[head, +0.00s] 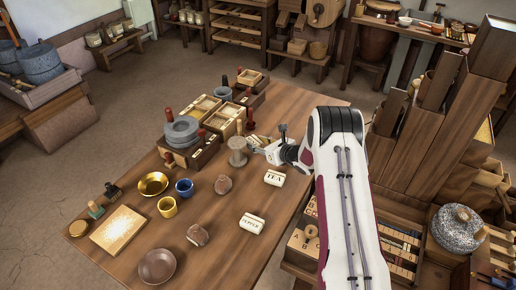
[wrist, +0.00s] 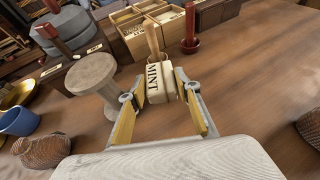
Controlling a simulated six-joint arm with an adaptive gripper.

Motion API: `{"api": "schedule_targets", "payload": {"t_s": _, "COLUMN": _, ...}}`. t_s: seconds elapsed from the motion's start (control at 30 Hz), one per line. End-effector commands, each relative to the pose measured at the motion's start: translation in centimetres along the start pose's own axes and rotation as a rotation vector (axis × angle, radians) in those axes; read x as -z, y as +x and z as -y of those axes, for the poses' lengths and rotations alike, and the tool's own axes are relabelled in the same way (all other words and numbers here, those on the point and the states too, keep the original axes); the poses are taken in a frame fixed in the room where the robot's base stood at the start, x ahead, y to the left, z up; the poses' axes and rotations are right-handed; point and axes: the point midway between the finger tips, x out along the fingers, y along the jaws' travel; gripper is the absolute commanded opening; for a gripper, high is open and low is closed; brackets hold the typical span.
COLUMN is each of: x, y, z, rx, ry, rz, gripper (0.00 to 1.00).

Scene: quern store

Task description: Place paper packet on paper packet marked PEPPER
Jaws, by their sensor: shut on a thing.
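My gripper (head: 258,146) is shut on a cream paper packet marked MINT, which sits between the two fingertips in the wrist view (wrist: 160,84). In the head view this packet is small and partly hidden by the gripper. The paper packet marked PEPPER (head: 252,223) lies on the wooden table (head: 215,240), nearer the front than my gripper and well apart from it. Its upper face looks bare. Another paper packet, marked TEA (head: 274,178), lies between my gripper and the PEPPER packet. The PEPPER packet does not show in the wrist view.
A round wooden stand (head: 237,158) is close to the left of my gripper, also in the wrist view (wrist: 92,72). Open wooden boxes (head: 222,122) and a grey quern (head: 181,132) stand behind. Cups, bowls and a brown pot (head: 197,235) are left of PEPPER. Table between packets is clear.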

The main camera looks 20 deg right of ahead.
Motion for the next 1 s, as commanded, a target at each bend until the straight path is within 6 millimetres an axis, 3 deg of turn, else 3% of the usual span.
{"api": "schedule_targets", "payload": {"t_s": 0.23, "x": 2.1, "y": 0.9, "z": 0.0, "rx": -0.001, "ry": -0.001, "rz": -0.001, "gripper": 0.15}}
{"api": "schedule_targets", "payload": {"t_s": 0.77, "x": 2.5, "y": 1.1, "z": 0.0, "rx": 0.000, "ry": -0.001, "rz": 0.000, "gripper": 0.15}}
{"api": "schedule_targets", "payload": {"t_s": 0.8, "x": 2.6, "y": 1.1, "z": 0.0, "rx": 0.000, "ry": -0.001, "rz": 0.000, "gripper": 0.35}}
{"api": "schedule_targets", "payload": {"t_s": 0.87, "x": 2.5, "y": 1.1, "z": 0.0, "rx": 0.000, "ry": -0.001, "rz": 0.000, "gripper": 0.49}}
{"api": "schedule_targets", "payload": {"t_s": 1.0, "x": 2.5, "y": 1.1, "z": 0.0, "rx": 0.000, "ry": -0.001, "rz": 0.000, "gripper": 0.49}}
